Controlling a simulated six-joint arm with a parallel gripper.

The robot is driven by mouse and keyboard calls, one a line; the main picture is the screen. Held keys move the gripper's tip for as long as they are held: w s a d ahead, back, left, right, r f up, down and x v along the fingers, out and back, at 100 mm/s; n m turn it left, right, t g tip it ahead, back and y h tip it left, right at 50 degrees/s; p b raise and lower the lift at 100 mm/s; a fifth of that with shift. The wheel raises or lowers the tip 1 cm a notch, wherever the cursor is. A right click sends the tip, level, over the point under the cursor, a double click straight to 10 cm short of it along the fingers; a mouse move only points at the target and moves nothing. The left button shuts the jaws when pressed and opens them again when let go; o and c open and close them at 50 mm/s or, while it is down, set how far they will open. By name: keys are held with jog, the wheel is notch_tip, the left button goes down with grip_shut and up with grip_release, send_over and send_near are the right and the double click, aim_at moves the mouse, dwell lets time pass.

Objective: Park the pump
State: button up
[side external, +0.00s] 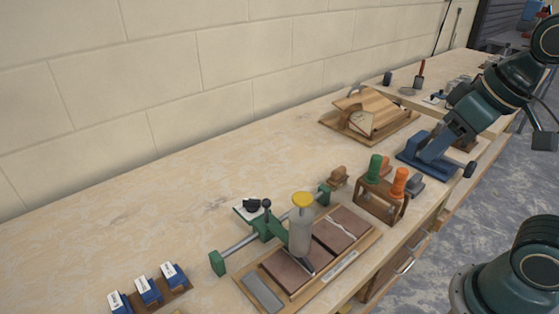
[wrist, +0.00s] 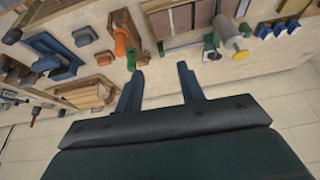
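What I take for the pump is a grey, translucent cylinder (side external: 300,231) with a yellow cap (side external: 302,199). It stands nearly upright, its dark tip down at a framed board of brown panels (side external: 341,228). It also shows in the wrist view (wrist: 228,31), at the upper right. A green clamp on a rail (side external: 268,226) stands beside it; I cannot tell whether they touch. My gripper (wrist: 159,78) is open, with nothing between its fingers, and is apart from the cylinder. In the side view I cannot clearly make out its fingertips.
A wooden rack (side external: 381,204) holds green- and orange-handled tools. A blue tool (side external: 432,153) and a wooden piece on a board (side external: 371,119) stand farther back. Blue-and-white blocks (side external: 148,289) sit at the near left. The bench along the block wall is mostly clear.

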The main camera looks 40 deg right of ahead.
jog(key=w+a+r+g, duration=0.2)
jog(key=w+a, duration=0.1)
jog(key=w, duration=0.4)
jog(key=m+g, duration=0.2)
jog(key=g, duration=0.1)
send_near(266, 202)
jog(key=shift+w+r, duration=0.25)
jog(key=shift+w, duration=0.1)
jog(key=shift+f, duration=0.1)
notch_tip(266, 202, down, 14)
jog(key=shift+r, duration=0.15)
grip_shut()
